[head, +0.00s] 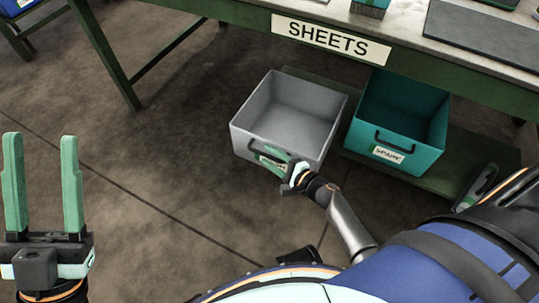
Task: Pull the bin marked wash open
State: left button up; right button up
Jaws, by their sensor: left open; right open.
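A grey open-topped bin (242,141) stands in front of the low shelf under the table, well forward of the teal bin beside it. It looks empty. Its dark handle (257,146) is on the front wall, with a pale label below it. My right gripper covers most of the label, so I cannot read its word. My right gripper (268,158) is open at the handle of the grey bin; I cannot tell whether it touches it. My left gripper (41,138) is open, empty and raised at the far left, away from the bins.
A teal bin (428,153) labelled SPARE sits on the low shelf (460,187) to the right. The table (248,17) above has a SHEETS sign (330,39) and a green leg (107,55). The floor left of the grey bin is clear.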

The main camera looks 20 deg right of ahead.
jog(key=p+v, duration=0.2)
jog(key=v, duration=0.9)
jog(key=shift+s, duration=0.4)
jog(key=shift+d, duration=0.15)
